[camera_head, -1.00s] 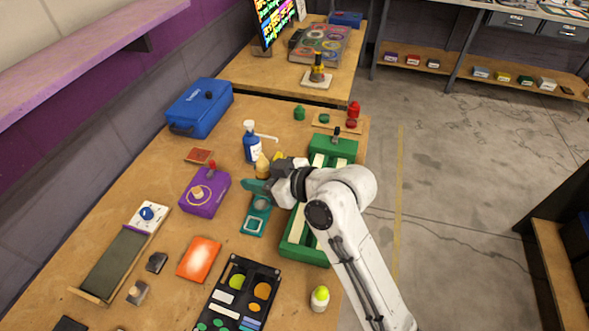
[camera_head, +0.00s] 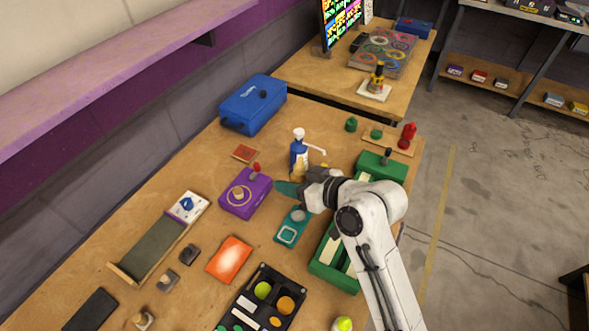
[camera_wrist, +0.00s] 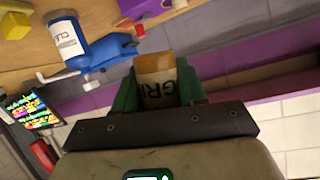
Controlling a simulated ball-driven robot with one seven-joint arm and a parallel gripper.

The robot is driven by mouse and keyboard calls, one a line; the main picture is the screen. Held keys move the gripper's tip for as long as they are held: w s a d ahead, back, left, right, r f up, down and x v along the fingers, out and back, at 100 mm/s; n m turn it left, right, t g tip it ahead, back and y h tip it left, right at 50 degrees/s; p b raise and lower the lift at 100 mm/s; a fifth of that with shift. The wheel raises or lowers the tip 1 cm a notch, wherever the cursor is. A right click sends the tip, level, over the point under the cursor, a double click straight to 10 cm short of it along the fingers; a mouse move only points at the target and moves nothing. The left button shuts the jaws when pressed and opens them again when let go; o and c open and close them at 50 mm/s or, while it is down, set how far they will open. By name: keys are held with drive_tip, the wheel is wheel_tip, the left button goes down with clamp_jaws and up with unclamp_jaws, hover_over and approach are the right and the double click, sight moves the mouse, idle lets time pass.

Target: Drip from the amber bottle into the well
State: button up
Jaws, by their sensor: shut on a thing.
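The amber bottle (camera_wrist: 156,82) shows in the wrist view between the green fingers of my gripper (camera_wrist: 158,92), with a pale label with dark letters on it. My gripper is shut on it. In the head view, my gripper (camera_head: 288,188) is above and beyond a teal plate (camera_head: 279,240) that has a round grey spot and a pale square. I cannot tell which of these is the well. The bottle is mostly hidden there by my gripper, and its tip and any drop cannot be made out.
A blue pump bottle (camera_head: 299,158) stands just behind my gripper, and also shows in the wrist view (camera_wrist: 70,42). A purple box (camera_head: 243,200) with a red knob is at left. A green slotted track (camera_head: 335,265) lies right, under my arm. A black palette (camera_head: 262,300) is in front.

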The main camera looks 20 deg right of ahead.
drive_tip(key=shift+s+a+f+m+g+y+p, duration=0.25)
drive_tip(key=shift+a+f+m+y+p, duration=0.15)
drive_tip(key=shift+f+m, duration=0.25)
drive_tip(key=shift+s+a+f+m+g+y+p, duration=0.3)
drive_tip(key=shift+f+m+p, duration=0.1)
drive_tip(key=shift+f+m, duration=0.2)
drive_tip(key=f+m+y, duration=0.1)
drive_tip(key=s+a+f+m+g, duration=0.1)
drive_tip(key=shift+a+f+y+p, duration=0.1)
drive_tip(key=shift+f+y+p, duration=0.2)
drive_tip(key=shift+y+p, duration=0.1)
drive_tip(key=shift+s+a+f+m+g+y+p, duration=0.25)
drive_tip(key=shift+a+f+m+y, duration=0.15)
drive_tip(key=shift+m, duration=0.15)
drive_tip(key=shift+s+a+f+m+g+y+p, duration=0.2)
drive_tip(key=shift+a+f+m+y, duration=0.15)
drive_tip(key=shift+m, duration=0.15)
drive_tip(key=f+m+y, duration=0.1)
drive_tip(key=s+a+m, duration=0.1)
drive_tip(key=shift+a+f+m+y, duration=0.25)
drive_tip(key=shift+f+m+y, duration=0.05)
drive_tip(key=shift+f+y, duration=0.1)
drive_tip(key=shift+s+a+f+m+y, duration=0.15)
drive_tip(key=shift+m+y, duration=0.3)
drive_tip(key=shift+m, duration=0.25)
